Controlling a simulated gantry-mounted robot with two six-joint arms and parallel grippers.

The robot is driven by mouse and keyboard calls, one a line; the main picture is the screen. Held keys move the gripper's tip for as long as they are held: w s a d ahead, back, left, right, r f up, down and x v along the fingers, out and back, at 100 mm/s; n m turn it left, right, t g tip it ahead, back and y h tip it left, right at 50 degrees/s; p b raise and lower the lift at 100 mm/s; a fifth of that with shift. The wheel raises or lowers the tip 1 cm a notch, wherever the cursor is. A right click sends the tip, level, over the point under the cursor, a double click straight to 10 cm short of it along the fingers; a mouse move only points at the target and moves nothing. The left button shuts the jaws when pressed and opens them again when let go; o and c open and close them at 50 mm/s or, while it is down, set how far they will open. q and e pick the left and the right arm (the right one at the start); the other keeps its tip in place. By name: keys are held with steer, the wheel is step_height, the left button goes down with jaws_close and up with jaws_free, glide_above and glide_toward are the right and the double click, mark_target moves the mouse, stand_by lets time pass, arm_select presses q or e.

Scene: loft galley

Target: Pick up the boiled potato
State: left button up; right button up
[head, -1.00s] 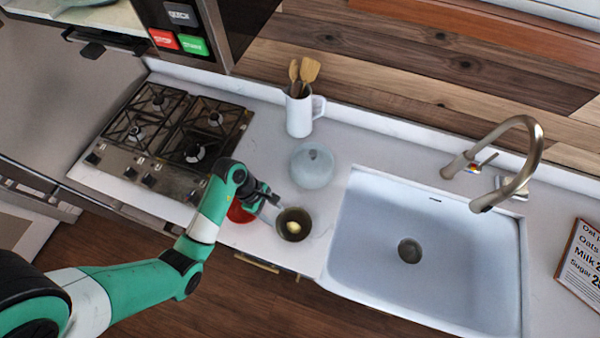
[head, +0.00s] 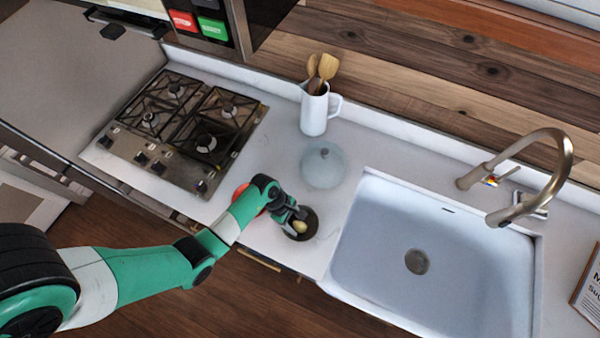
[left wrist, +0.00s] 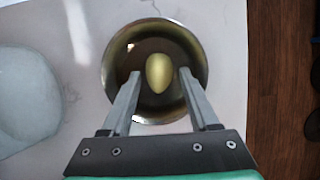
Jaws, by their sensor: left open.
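The boiled potato (left wrist: 159,72) is a small yellow oval lying in a round dark metal bowl (left wrist: 119,56). In the head view the potato (head: 299,227) and bowl (head: 311,229) sit on the counter left of the sink, partly covered by my left gripper (head: 294,217). In the left wrist view my left gripper (left wrist: 158,84) is open, with its two fingers reaching over the bowl, one on each side of the potato's lower end. My right gripper is not in view.
A pale lidded dish (head: 323,166) stands just behind the bowl, with a white utensil pitcher (head: 314,112) beyond it. A red object (head: 240,191) is half hidden by my left arm. The sink (head: 430,225) is at right, the stove (head: 180,130) at left.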

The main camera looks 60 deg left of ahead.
arm_select(q)
steer(key=shift+d+f, duration=0.1)
steer(key=shift+f, duration=0.25)
jaws_close()
steer(key=shift+r, duration=0.1)
